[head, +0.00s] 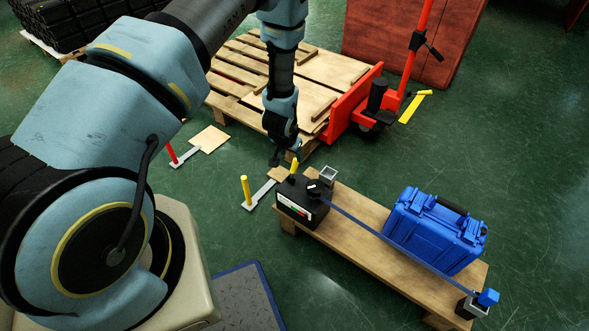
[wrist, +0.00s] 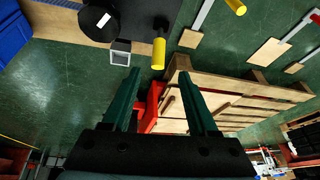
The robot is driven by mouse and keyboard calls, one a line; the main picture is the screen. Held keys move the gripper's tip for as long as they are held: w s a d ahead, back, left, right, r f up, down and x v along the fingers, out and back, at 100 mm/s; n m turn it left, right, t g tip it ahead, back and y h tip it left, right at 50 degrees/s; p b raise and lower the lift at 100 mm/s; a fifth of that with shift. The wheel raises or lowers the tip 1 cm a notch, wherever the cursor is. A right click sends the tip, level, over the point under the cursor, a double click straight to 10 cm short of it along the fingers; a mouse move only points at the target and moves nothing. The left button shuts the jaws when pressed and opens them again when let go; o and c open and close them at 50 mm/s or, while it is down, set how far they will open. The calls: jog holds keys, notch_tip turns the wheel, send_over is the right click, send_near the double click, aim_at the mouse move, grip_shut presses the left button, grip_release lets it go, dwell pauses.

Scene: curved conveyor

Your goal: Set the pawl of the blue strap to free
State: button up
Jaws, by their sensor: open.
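The blue strap (head: 375,237) runs from a round black drum (head: 318,190) on a black box (head: 300,203) along the near side of a blue case. Its far end is at a blue-topped bracket (head: 487,298). A yellow-gripped lever (head: 294,166) stands behind the box; it also shows in the wrist view (wrist: 159,52). Which part is the pawl, and its setting, I cannot tell. My gripper (head: 283,157) is above and behind the box, near the lever. In the wrist view the open, empty fingers (wrist: 159,66) point toward the lever, apart from it in depth.
The blue case (head: 435,228) stands on a wooden board (head: 370,275). A grey square bracket (head: 328,174) sits beside the box. A yellow post (head: 245,190) and red post (head: 172,153) stand on the floor. A pallet (head: 240,85) and red pallet jack (head: 350,105) are behind.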

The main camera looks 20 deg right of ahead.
aim_at(294, 164)
jog(key=x, duration=1)
jog(key=shift+s+d+f, duration=0.1)
jog(key=shift+d+f, duration=0.05)
jog(key=shift+f, duration=0.25)
grip_shut()
dwell(0.9)
